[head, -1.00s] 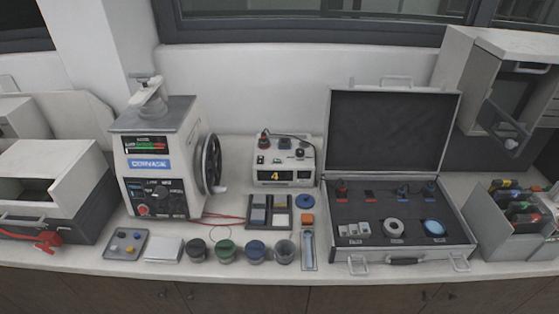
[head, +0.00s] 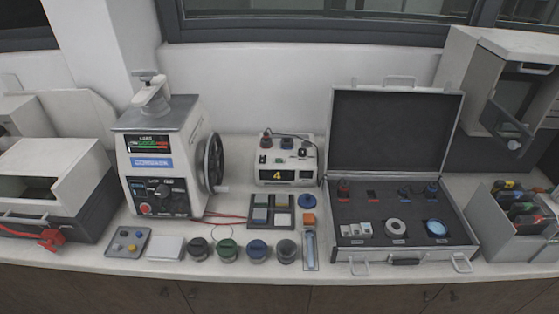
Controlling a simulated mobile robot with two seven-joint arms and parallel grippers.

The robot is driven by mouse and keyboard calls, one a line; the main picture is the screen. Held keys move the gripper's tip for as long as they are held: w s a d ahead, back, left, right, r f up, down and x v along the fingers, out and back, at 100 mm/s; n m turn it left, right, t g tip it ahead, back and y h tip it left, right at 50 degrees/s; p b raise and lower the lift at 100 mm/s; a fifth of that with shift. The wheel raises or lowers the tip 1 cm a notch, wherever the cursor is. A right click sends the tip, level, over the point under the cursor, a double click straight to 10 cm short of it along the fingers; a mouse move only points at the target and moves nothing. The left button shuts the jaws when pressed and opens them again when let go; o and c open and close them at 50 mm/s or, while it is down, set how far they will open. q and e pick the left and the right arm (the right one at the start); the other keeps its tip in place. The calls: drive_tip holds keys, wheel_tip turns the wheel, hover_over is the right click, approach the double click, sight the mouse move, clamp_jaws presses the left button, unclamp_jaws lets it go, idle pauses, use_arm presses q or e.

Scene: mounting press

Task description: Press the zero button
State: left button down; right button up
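Neither gripper is in the head view. A white mounting press (head: 165,122) with a handwheel (head: 213,162) stands left of centre on the bench. Its dark front panel (head: 172,196) carries a knob and a red button (head: 145,208). A small white instrument box (head: 304,174) stands right of the press, with a yellow "4" on its dark display (head: 277,173). A few small controls, one of them red, sit on its upper part. The button labels are too small to read, so I cannot tell which one is the zero button.
An open case (head: 466,238) with parts in foam stands right of centre. Several dark cups (head: 228,250), a sample tray (head: 259,226) and a small button tray (head: 110,247) line the front. A file bin (head: 487,222) is far right, an open-fronted box (head: 82,172) far left.

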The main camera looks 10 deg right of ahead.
clamp_jaws()
idle(1.4)
